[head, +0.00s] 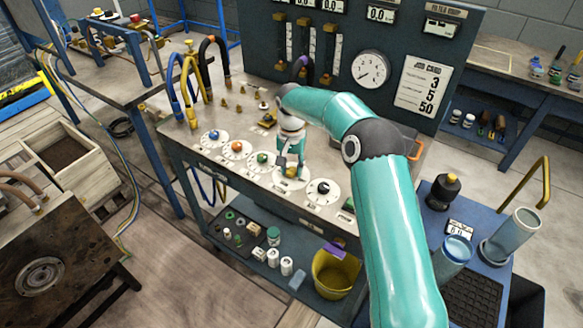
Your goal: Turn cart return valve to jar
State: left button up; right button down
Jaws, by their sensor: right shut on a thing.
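A row of round white dial plates with coloured knobs runs along the front of the steel bench top (200,170): a blue knob (213,135), an orange knob (237,147), a green knob (262,158) and a black knob (323,187). My right gripper (289,170) points down from my teal arm and is shut at the dial plate (291,182) between the green and black knobs. The fingers mostly hide that knob; a little yellow shows there. The dial lettering is too small to read, so I cannot tell its setting. My left gripper is not in view.
A dark panel (262,60) with a gauge (370,70) and job card (423,83) stands behind. Hoses (190,85) rise at the bench's left.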

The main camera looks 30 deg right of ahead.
aim_at(291, 169)
jog(key=shift+m, duration=1.1)
jog(key=c, duration=0.8)
grip_release()
jog(key=shift+r, duration=0.1)
notch_tip(291, 169, up, 12)
jog(key=shift+f, duration=0.1)
